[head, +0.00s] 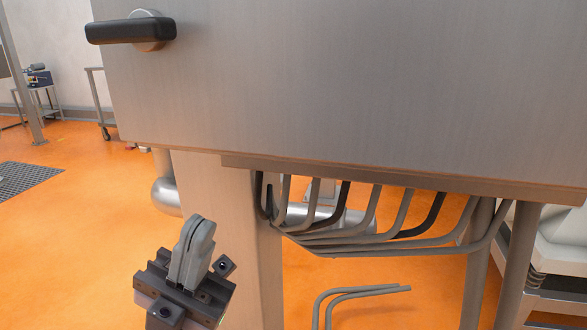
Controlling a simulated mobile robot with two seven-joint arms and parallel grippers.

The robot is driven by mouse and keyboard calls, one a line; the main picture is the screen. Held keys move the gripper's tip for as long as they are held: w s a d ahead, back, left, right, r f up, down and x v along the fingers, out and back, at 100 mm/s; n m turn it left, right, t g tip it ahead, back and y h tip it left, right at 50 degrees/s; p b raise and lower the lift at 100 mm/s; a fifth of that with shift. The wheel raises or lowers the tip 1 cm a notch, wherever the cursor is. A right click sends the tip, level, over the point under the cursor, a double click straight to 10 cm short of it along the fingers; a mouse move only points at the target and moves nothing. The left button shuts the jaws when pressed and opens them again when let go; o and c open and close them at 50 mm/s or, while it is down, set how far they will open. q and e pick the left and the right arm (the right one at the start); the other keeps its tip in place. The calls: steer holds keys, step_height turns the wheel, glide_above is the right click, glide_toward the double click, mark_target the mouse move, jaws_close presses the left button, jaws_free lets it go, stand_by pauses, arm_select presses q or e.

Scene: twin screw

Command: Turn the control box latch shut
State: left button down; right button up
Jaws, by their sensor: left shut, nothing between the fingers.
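The control box (350,75) is a large brushed-metal cabinet that fills the upper part of the head view. Its latch (131,29) is a black handle on a round metal hub near the upper left of the box face. The handle lies roughly horizontal, its longer end pointing left. My left gripper (202,226) is below the box's lower edge, well under the latch and somewhat right of it. Its fingers are together, point upward, and hold nothing. It is apart from the latch. My right gripper is out of view.
A metal column (225,200) stands under the box, just behind my left gripper. Several bent grey and black pipes (375,230) hang beneath the box to the right. The orange floor (75,225) is open at left, with a dark grate (28,180). A trolley (100,103) stands farther back.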

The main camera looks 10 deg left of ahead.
arm_select(q)
steer(key=w+f+n+t+y, duration=0.4)
steer(key=f+n+t+y, duration=0.65)
steer(key=n, duration=0.45)
steer(key=w+f+n+t+y, duration=0.4)
steer(key=f+n+t+y, duration=0.4)
steer(key=n+t+y, duration=0.5)
steer(key=s+a+f+n+g+y, duration=0.25)
steer(key=s+f+g, duration=0.3)
steer(key=f, duration=0.55)
steer(key=s+a+f+n+g+y, duration=0.1)
steer(key=s+f+n+g+y, duration=0.25)
steer(key=f+g, duration=0.45)
step_height(320, 180, up, 12)
steer(key=s+a+t+p, duration=0.1)
steer(key=s+a+p, duration=0.1)
steer(key=p, duration=1.9)
steer(key=shift+s+a+r+t, duration=0.25)
steer(key=shift+s+a+t, duration=0.05)
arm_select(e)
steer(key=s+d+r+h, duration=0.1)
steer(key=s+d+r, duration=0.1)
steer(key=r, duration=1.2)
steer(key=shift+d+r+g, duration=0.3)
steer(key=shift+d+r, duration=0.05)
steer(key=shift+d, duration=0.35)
